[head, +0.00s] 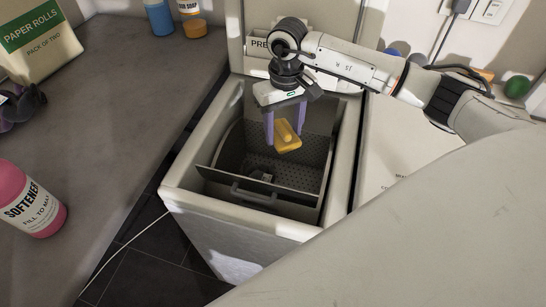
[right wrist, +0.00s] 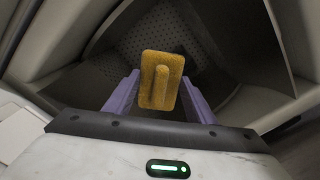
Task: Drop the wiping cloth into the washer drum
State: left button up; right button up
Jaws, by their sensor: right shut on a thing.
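My right gripper (head: 286,118) reaches in from the right over the open toploader (head: 185,200). Its purple fingers are shut on the wiping cloth (head: 287,138), a yellow, flat piece with a raised ridge. The cloth hangs over the open washer drum (head: 300,155), a dark perforated tub, apart from its floor. In the right wrist view the cloth (right wrist: 160,80) sits between the fingertips, with the drum's perforated wall (right wrist: 135,35) behind it. My left gripper is not in view.
A second machine's pale, closed top (head: 390,160) is at the right. A grey counter (head: 130,90) at the left holds a pink softener bottle (head: 30,200), a paper rolls pack (head: 40,40) and an unclear dark purple thing (head: 22,103). Bottles stand at the back.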

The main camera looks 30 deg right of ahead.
jog(key=shift+f+b, duration=1)
jog(key=shift+f, duration=1.35)
jog(key=o, duration=1)
notch_tip(320, 180, up, 10)
jog(key=shift+r+b, duration=0.2)
jog(key=shift+b, duration=0.2)
